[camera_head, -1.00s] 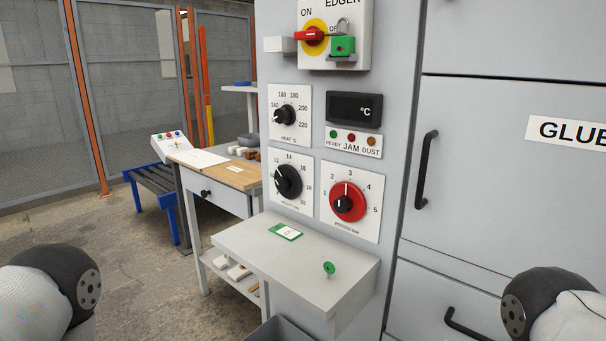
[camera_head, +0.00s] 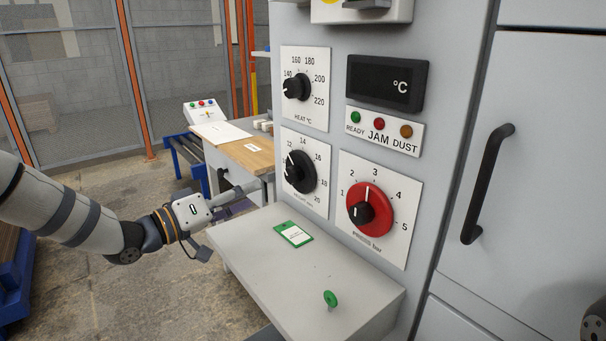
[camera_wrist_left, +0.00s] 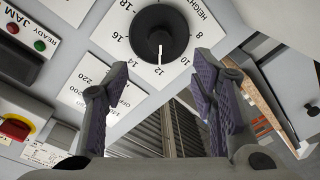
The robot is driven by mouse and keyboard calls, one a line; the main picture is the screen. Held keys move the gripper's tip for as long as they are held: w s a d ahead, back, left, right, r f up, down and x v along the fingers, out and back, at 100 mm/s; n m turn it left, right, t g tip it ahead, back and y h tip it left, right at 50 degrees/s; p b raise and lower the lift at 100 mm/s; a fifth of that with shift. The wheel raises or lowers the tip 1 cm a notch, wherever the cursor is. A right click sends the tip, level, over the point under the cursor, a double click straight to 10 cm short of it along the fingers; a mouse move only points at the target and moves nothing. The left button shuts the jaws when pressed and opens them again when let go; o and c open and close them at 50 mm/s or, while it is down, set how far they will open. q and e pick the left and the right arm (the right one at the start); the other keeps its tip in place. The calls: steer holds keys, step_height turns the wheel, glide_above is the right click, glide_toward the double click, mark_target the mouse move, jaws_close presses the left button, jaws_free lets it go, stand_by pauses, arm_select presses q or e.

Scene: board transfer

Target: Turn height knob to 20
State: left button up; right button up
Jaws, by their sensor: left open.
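The black height knob (camera_head: 299,172) sits on a white dial plate on the machine front, below the heat knob. Its white pointer is at upper left, near 12; 20 is at the dial's lower right.
The heat knob (camera_head: 296,87) is above, and the red press knob (camera_head: 368,208) is to the right. A grey shelf (camera_head: 270,265) juts out below, with a green card (camera_head: 293,234) and a green button (camera_head: 330,299). A wooden-topped table (camera_head: 252,158) stands behind my left gripper.

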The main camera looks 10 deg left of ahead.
mark_target(289, 177)
arm_select(q)
steer(key=b+x, duration=0.1)
steer(key=x, duration=0.9)
steer(key=shift+d+f+b, duration=0.1)
steer(key=shift+f+b, duration=0.05)
steer(key=shift+b, duration=0.2)
steer(key=shift+w+d, duration=0.2)
steer(key=shift+w, duration=0.15)
steer(key=c, duration=1.1)
arm_select(e)
steer(key=s+f, duration=0.2)
steer(key=shift+s+a+g, duration=0.2)
steer(key=shift+s+g, duration=0.1)
